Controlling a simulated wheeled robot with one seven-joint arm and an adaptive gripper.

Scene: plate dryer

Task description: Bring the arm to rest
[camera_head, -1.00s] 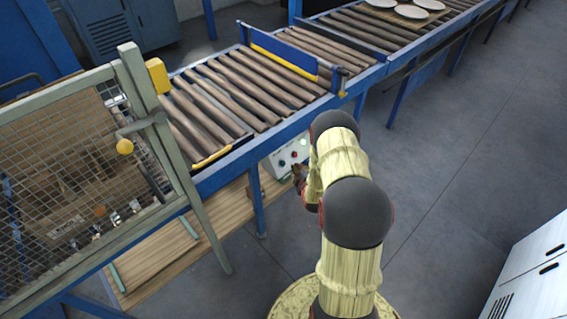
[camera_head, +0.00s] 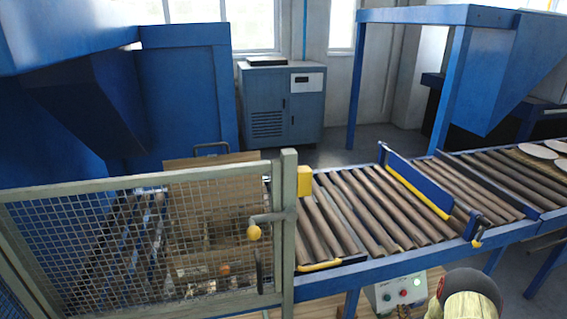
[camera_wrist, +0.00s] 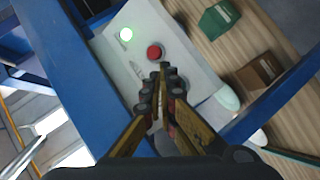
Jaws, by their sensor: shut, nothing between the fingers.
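My gripper (camera_wrist: 167,95) is shut and empty in the wrist view. Its fingers point at a pale control box (camera_wrist: 140,55) with a red button (camera_wrist: 155,52) and a lit green button (camera_wrist: 126,34). I cannot tell whether the fingertips touch the box. In the head view the control box (camera_head: 393,291) sits under the roller conveyor's blue front rail. Part of my arm (camera_head: 466,295) shows at the bottom right edge there. The gripper is not visible in the head view.
The roller conveyor (camera_head: 345,215) runs to the right, with several white plates (camera_head: 537,151) at its far end. A mesh gate (camera_head: 140,245) stands at the left. A blue frame leg (camera_wrist: 75,75) and wooden boards (camera_wrist: 285,25) are close around the box in the wrist view.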

